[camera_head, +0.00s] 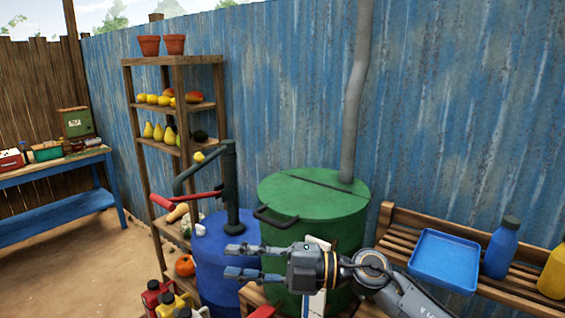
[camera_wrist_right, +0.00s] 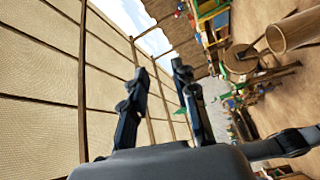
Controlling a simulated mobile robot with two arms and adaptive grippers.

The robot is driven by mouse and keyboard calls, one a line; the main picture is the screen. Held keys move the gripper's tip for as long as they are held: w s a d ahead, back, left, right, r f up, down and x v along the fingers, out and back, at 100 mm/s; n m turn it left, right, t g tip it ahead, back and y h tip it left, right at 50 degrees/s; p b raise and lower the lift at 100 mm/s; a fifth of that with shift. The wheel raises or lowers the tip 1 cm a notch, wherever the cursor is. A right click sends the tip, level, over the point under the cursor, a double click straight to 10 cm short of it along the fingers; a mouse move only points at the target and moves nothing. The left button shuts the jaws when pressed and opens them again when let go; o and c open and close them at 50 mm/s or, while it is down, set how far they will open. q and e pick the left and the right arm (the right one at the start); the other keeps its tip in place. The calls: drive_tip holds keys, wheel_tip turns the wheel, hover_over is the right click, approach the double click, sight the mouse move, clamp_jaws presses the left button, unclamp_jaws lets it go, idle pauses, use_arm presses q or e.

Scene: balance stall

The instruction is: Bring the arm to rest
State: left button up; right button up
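My right gripper (camera_head: 237,261) is in front of the blue barrel and the green lidded drum in the head view, its fingers pointing left. The fingers are apart with nothing between them. In the right wrist view the two fingers (camera_wrist_right: 158,85) also stand apart and empty. My right arm (camera_head: 385,280) comes in from the lower right. My left gripper does not show in either view.
The green drum (camera_head: 318,212) and blue barrel (camera_head: 213,256) with a dark hand pump (camera_head: 230,185) stand close behind the gripper. A slatted bench at right holds a blue tray (camera_head: 445,260) and bottles (camera_head: 502,245). A wooden shelf (camera_head: 140,150) holds fruit and pots. Sandy floor (camera_head: 90,260) is open at left.

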drive_tip(key=w+d+m+t+h, duration=0.4)
drive_tip(key=d+m+t, duration=0.5)
drive_tip(key=m+t, duration=0.8)
drive_tip(key=s+d+f+m+g+h, duration=0.2)
drive_tip(key=d+f+m+h, duration=0.45)
drive_tip(key=f, duration=0.25)
drive_tip(key=s+d+f+m+g+h, duration=0.1)
drive_tip(key=s+d+f+m+h, duration=0.2)
drive_tip(key=d+f+m+h, duration=0.35)
drive_tip(key=s+d+f+g+h, duration=0.1)
drive_tip(key=s+d+f+g, duration=0.2)
drive_tip(key=s+f+g, duration=0.55)
drive_tip(key=s+d+f+g, duration=0.35)
drive_tip(key=s+f, duration=0.65)
drive_tip(key=s, duration=0.7)
wheel_tip(320, 180, down, 30)
drive_tip(key=s+g+b, duration=0.1)
drive_tip(key=s+b, duration=0.1)
drive_tip(key=b, duration=0.1)
drive_tip(key=s+d+f+g+b, duration=0.1)
drive_tip(key=s+d+f+b, duration=0.1)
drive_tip(key=s+f, duration=1.3)
drive_tip(key=shift+s+f+g, duration=0.3)
drive_tip(key=shift+s+f, duration=0.1)
drive_tip(key=shift+f, duration=0.45)
